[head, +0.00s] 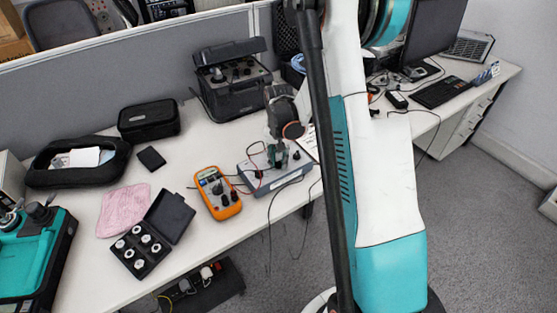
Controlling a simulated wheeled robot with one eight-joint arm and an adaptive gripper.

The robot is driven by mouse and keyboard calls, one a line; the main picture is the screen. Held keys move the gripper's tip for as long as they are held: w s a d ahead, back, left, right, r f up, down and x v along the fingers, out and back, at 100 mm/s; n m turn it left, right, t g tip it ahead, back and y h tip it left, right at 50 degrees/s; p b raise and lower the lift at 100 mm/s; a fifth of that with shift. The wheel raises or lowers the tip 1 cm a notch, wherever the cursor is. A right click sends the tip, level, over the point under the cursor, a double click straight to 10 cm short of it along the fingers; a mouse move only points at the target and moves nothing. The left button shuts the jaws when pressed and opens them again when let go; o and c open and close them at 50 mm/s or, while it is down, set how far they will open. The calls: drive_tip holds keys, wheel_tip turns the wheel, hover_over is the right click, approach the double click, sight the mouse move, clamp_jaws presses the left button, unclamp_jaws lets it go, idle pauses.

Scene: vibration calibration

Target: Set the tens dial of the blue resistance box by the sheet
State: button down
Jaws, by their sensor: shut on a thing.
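The blue resistance box (262,186) sits near the front edge of the table, with a thin red lead and dark cables at it. My gripper (278,157) points down onto the top of the box and is shut on one of its dials. The gripper hides most of that dial, and I cannot tell which dial it is or read its setting. A white sheet (308,143) lies just right of the box, partly covered by my arm. Its writing is too small to read.
An orange multimeter (217,192) lies left of the box. Further left are an open black case with weights (140,248), a pink cloth (124,209) and a black pouch (149,120). A dark open instrument case (232,98) stands behind. Cables hang over the front edge.

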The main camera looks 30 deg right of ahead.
sight(278, 162)
drive_tip(key=shift+m, duration=0.3)
drive_tip(key=c, duration=1.4)
unclamp_jaws()
drive_tip(key=shift+o, duration=0.2)
wheel_tip(278, 162, up, 12)
